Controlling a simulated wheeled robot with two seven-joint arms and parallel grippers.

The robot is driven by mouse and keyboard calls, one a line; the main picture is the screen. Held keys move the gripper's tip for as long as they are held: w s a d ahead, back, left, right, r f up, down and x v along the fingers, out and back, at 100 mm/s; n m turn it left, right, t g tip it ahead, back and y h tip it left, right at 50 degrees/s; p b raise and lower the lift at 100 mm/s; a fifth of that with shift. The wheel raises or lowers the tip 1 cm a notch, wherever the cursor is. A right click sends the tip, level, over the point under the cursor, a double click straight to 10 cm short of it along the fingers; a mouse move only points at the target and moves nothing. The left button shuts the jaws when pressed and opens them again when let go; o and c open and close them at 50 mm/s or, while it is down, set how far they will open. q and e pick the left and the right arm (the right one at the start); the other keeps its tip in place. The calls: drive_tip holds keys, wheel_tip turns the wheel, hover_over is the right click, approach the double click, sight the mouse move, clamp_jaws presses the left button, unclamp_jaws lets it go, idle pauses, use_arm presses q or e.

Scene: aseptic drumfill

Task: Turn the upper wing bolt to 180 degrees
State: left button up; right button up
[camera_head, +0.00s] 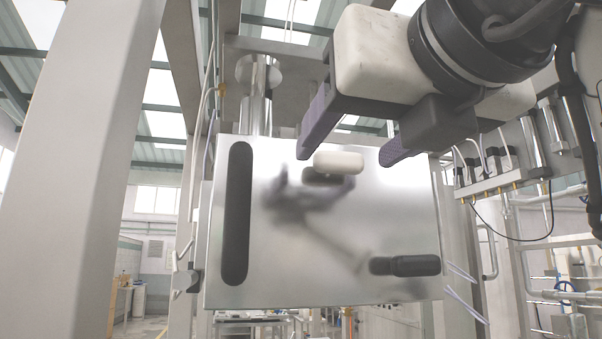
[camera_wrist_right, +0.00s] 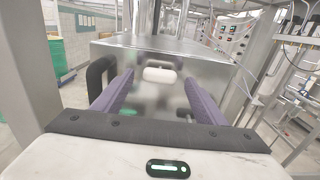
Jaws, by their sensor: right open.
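The upper wing bolt (camera_head: 338,162) is a pale, rounded bar lying horizontally near the top of the shiny metal panel (camera_head: 300,255). It also shows in the wrist view (camera_wrist_right: 159,74), beyond and between the fingers. My right gripper (camera_head: 347,153) comes in from the upper right. Its two purple fingers are open, one on each side of the bolt in the picture, and nothing is held. In the wrist view my right gripper (camera_wrist_right: 160,88) shows gaps on both sides of the bolt. My left gripper is not in view.
A long black vertical handle (camera_head: 236,213) is on the panel's left side. A short black horizontal grip (camera_head: 405,265) is at the panel's lower right. A thick grey post (camera_head: 95,170) stands at the left. Pipes and fittings (camera_head: 520,155) are at the right.

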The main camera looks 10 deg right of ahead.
sight(336, 165)
drive_tip(key=shift+w, duration=1.35)
drive_tip(key=c, duration=1.1)
drive_tip(key=shift+o, duration=0.2)
